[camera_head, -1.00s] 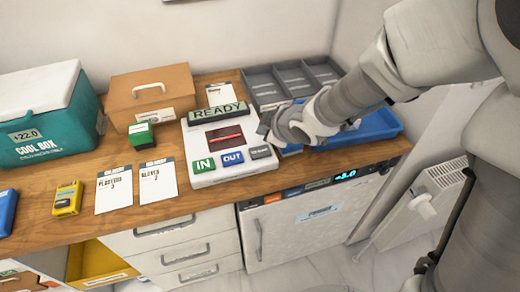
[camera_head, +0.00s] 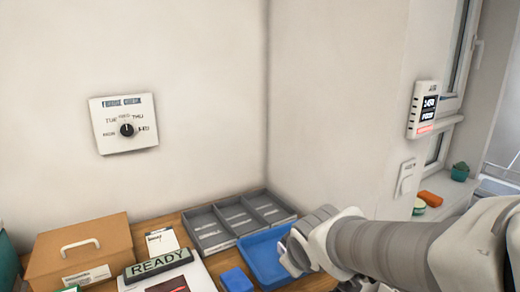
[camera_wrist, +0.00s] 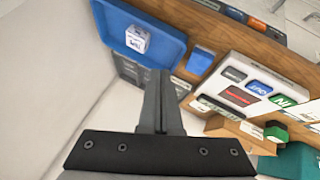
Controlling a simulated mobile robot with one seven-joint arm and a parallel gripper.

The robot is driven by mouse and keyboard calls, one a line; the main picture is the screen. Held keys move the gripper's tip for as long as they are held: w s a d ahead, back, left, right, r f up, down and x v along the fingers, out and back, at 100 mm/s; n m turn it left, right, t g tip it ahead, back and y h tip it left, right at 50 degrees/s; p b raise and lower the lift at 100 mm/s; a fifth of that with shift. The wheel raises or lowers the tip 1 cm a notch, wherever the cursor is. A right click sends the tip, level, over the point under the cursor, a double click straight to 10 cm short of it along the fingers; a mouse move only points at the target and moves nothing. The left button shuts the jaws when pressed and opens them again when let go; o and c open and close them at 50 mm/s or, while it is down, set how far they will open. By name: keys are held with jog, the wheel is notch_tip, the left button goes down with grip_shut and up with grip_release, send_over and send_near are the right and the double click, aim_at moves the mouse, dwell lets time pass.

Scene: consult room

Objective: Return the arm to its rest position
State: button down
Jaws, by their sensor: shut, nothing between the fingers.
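My gripper (camera_wrist: 160,78) is shut with nothing between its fingers in the wrist view. It hangs above the counter, close to the blue tray (camera_wrist: 180,30) and the grey divided tray. In the head view my arm reaches in from the right. Its wrist end is over the right side of the blue tray (camera_head: 252,262), and the fingers cannot be made out there. A small white box (camera_wrist: 137,38) sits in the blue tray. A blue block (camera_wrist: 201,60) lies on the wood between that tray and the READY device (camera_wrist: 255,88); it also shows in the head view (camera_head: 236,280).
The grey divided tray (camera_head: 208,236) stands against the back wall. A brown box (camera_head: 80,252) with a handle is at left. A dial panel (camera_head: 124,124) is on the wall. At right are a wall display (camera_head: 424,108) and a window sill with small items.

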jog(key=s+d+r+m+g, duration=0.1)
jog(key=s+d+r+m, duration=0.1)
jog(key=s, duration=0.5)
jog(key=s+d+r+m+g, duration=0.1)
jog(key=s+d+r+m, duration=0.1)
jog(key=s+d+m, duration=0.3)
jog(key=s+m, duration=0.1)
jog(key=s, duration=0.2)
jog(key=shift+s, duration=0.1)
